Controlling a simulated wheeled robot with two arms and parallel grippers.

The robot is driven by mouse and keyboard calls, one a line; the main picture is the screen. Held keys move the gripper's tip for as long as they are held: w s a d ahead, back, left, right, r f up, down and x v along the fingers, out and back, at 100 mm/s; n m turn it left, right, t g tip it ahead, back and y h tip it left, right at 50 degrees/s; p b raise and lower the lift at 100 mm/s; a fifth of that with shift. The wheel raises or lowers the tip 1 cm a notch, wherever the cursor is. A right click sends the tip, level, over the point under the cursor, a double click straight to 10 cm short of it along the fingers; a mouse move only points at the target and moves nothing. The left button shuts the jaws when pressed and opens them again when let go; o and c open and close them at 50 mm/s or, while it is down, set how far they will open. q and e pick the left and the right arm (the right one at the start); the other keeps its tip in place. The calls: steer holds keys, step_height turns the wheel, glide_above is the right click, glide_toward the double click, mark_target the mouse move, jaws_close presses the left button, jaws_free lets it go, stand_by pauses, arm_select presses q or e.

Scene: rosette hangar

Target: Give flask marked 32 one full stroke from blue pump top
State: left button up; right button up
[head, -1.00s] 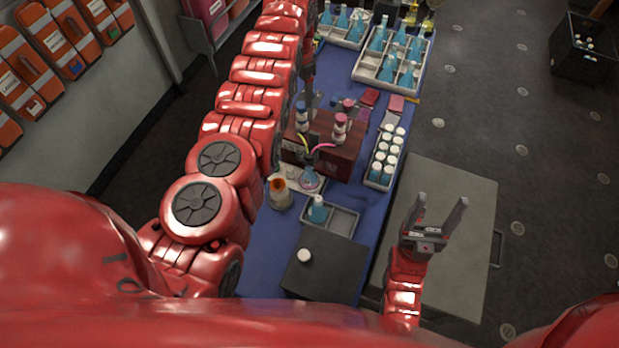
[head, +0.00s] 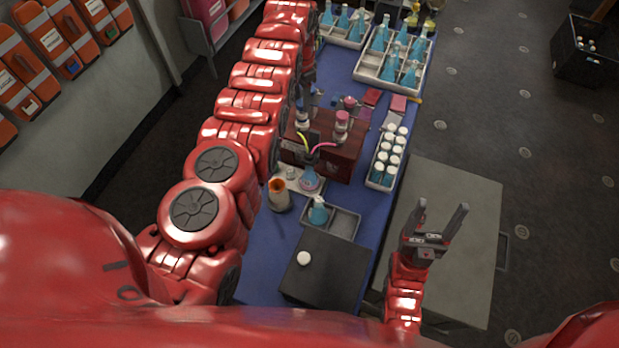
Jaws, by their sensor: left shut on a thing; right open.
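A dark red pump box (head: 338,160) stands on the blue table, with several pump tops on it. My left gripper (head: 302,97) comes down from the far side and is shut on the blue pump top, which it mostly hides. A white collar (head: 303,119) shows just below it. A pink pump top (head: 342,116) stands beside it. A flask (head: 310,180) with bluish liquid stands in front of the box, below the yellow and pink tubes. Its marking is too small to read. My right gripper (head: 436,222) is open and empty above the grey cabinet at the right.
A second blue flask (head: 318,212) stands in a small grey tray (head: 345,224). An orange-topped beaker (head: 278,196) is left of it. A rack of white-capped bottles (head: 372,182) is at the right. A dark box (head: 325,272) is nearest. Flask trays (head: 366,72) stand at the back.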

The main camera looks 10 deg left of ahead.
arm_select(q)
steer(key=shift+r+p, duration=0.85)
steer(key=shift+r, duration=0.15)
steer(key=shift+f+b, duration=0.9)
steer(key=shift+f, duration=0.15)
stand_by(0.5)
steer(key=o, duration=1)
steer(key=shift+r, duration=0.1)
steer(key=shift+r+p, duration=1)
steer(key=shift+r, duration=0.25)
step_height(320, 180, up, 2)
steer(key=shift+p, duration=0.35)
steer(key=shift+r, duration=1.25)
